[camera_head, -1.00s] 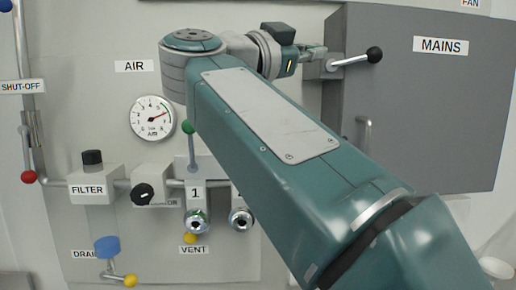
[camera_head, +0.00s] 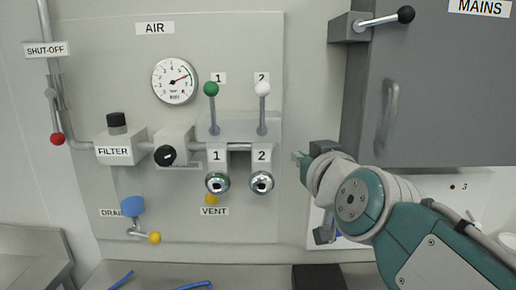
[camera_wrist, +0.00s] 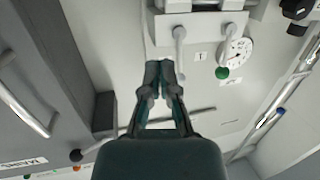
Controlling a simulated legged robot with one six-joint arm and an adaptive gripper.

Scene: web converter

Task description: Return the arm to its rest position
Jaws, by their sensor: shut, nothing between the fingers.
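My gripper (camera_head: 298,158) shows at the end of my teal and white arm, in the right half of the head view. It is in front of the wall between the air panel (camera_head: 120,70) and the grey mains cabinet (camera_head: 440,120). In the wrist view my gripper (camera_wrist: 160,68) has its two fingertips together, with nothing between them. It appears to touch nothing, though its distance from the wall is hard to tell.
The mains lever (camera_head: 385,19) with its black knob sticks out above my gripper. Left of it are the green-knob lever (camera_head: 212,105), the white-knob lever (camera_head: 262,105) and two round chrome fittings. A dark box (camera_head: 319,277) and a counter lie below.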

